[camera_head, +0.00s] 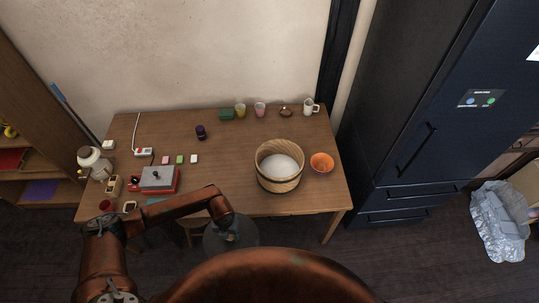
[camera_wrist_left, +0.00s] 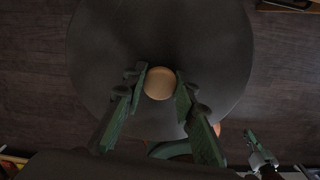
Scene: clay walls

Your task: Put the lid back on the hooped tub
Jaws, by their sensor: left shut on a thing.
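The hooped tub (camera_head: 279,184) is a round, pale wooden tub standing upright on the table, right of its middle. Its top is open and its inside looks whitish. The lid (camera_wrist_left: 205,50) is a wide dark grey disc with a round wooden knob (camera_wrist_left: 160,83). My left gripper (camera_wrist_left: 160,88) is shut on that knob, a green finger on either side. In the head view the lid (camera_head: 248,232) hangs off the table's front edge, lower left of the tub, partly covered by my left gripper (camera_head: 231,237). What seems to be my right gripper (camera_wrist_left: 258,148) shows small at the lower right of the wrist view.
An orange bowl (camera_head: 321,163) stands close right of the tub. Cups and a white mug (camera_head: 310,107) line the table's back. A red-and-grey device (camera_head: 159,179) and small items fill the left side. The table (camera_head: 228,170) is clear left of the tub.

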